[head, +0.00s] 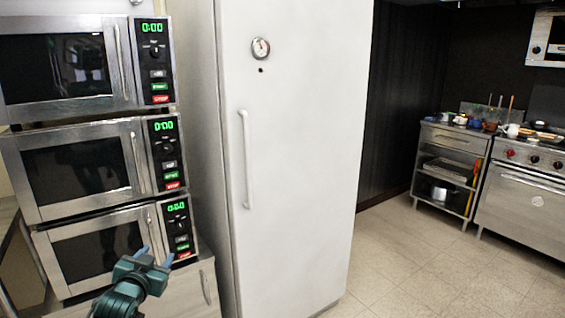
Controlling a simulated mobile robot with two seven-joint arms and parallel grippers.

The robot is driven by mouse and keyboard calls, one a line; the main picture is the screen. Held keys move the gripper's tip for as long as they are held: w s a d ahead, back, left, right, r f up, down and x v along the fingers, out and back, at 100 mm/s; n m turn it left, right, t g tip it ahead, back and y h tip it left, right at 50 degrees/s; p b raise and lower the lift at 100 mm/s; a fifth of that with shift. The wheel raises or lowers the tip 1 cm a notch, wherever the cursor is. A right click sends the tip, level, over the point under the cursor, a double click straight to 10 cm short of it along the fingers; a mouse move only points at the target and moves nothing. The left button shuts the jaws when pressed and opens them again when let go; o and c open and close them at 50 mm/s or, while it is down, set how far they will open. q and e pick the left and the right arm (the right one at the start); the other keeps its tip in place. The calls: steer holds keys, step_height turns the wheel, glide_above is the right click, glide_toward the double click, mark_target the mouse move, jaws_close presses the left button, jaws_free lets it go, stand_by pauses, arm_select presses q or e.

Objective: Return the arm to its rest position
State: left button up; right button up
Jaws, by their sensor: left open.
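My left gripper (153,257) shows at the lower left, teal with light blue fingertips. Its fingers are spread open and nothing is between them. It is in front of the bottom microwave (98,255) of a stack of three, near that microwave's control panel. I cannot tell whether it touches the front. My right gripper is not in view.
A middle microwave (82,172) and a top microwave (60,66) stand above, doors shut. A tall white fridge (300,150) is shut beside them. A steel shelf unit (455,140) and a stove (525,185) stand far right. The tiled floor (410,265) there is clear.

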arm_select(q)
steer(key=s+d+f+g+h, duration=0.1)
steer(key=s+d+f+g, duration=0.1)
steer(key=s+d+f, duration=0.45)
steer(key=s+d+f+g+h, duration=0.1)
steer(key=s+d+f, duration=0.2)
steer(key=s+f, duration=0.6)
steer(key=s+d+f+g+h, duration=0.1)
steer(key=s+d, duration=0.2)
steer(key=s, duration=0.6)
steer(key=s+d+f+g+h, duration=0.1)
steer(key=s+d, duration=0.3)
steer(key=s, duration=0.6)
steer(key=shift+s+d+f+g, duration=0.3)
steer(key=shift+f, duration=0.1)
steer(key=shift+c, duration=0.4)
